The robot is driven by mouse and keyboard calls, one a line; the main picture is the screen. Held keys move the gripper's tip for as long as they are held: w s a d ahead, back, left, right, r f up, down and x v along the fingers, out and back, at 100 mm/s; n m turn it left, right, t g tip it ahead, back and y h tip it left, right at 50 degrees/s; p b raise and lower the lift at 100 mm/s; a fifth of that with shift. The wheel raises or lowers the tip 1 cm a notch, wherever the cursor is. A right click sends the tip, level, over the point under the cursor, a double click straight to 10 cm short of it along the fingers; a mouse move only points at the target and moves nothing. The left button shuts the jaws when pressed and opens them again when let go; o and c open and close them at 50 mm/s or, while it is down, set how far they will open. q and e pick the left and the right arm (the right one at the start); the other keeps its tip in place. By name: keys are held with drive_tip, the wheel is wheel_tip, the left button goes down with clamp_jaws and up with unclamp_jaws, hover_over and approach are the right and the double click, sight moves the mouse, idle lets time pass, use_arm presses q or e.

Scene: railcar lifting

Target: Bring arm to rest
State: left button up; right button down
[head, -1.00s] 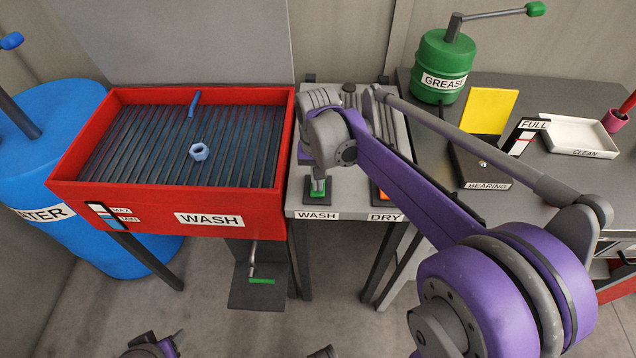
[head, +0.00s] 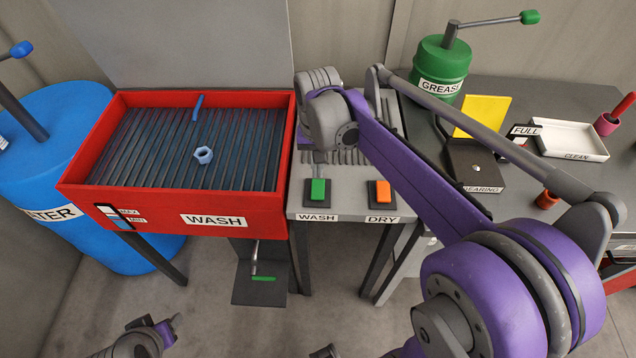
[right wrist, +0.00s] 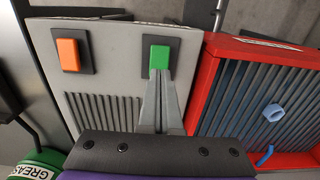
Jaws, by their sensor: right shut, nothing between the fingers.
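My right gripper (head: 319,172) is just above the far edge of the green WASH button (head: 318,190) on the grey control stand (head: 345,206). In the right wrist view its two fingers (right wrist: 160,78) are together and empty, with their tips overlapping the lower edge of the green button (right wrist: 159,57). I cannot tell whether they touch it. The orange DRY button (head: 383,192) is to the right, clear of the gripper. Part of my left arm shows low at the left of the head view; its finger state is unclear.
The red WASH basin (head: 190,212) stands left of the control stand, with a blue nut (head: 203,155) on its grate. The blue water barrel (head: 45,190) is further left. At the right, a table holds a green grease can (head: 440,65), a bearing box (head: 470,165) and a CLEAN tray (head: 572,138).

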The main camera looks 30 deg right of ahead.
idle(0.4)
drive_tip(key=s+a+f+n+t, duration=0.2)
drive_tip(key=s+a+f+n, duration=0.1)
drive_tip(key=s, duration=0.4)
drive_tip(key=s+a+f+n+t, duration=0.3)
drive_tip(key=s, duration=0.5)
drive_tip(key=shift+a+t, duration=0.3)
drive_tip(key=shift+a, duration=0.1)
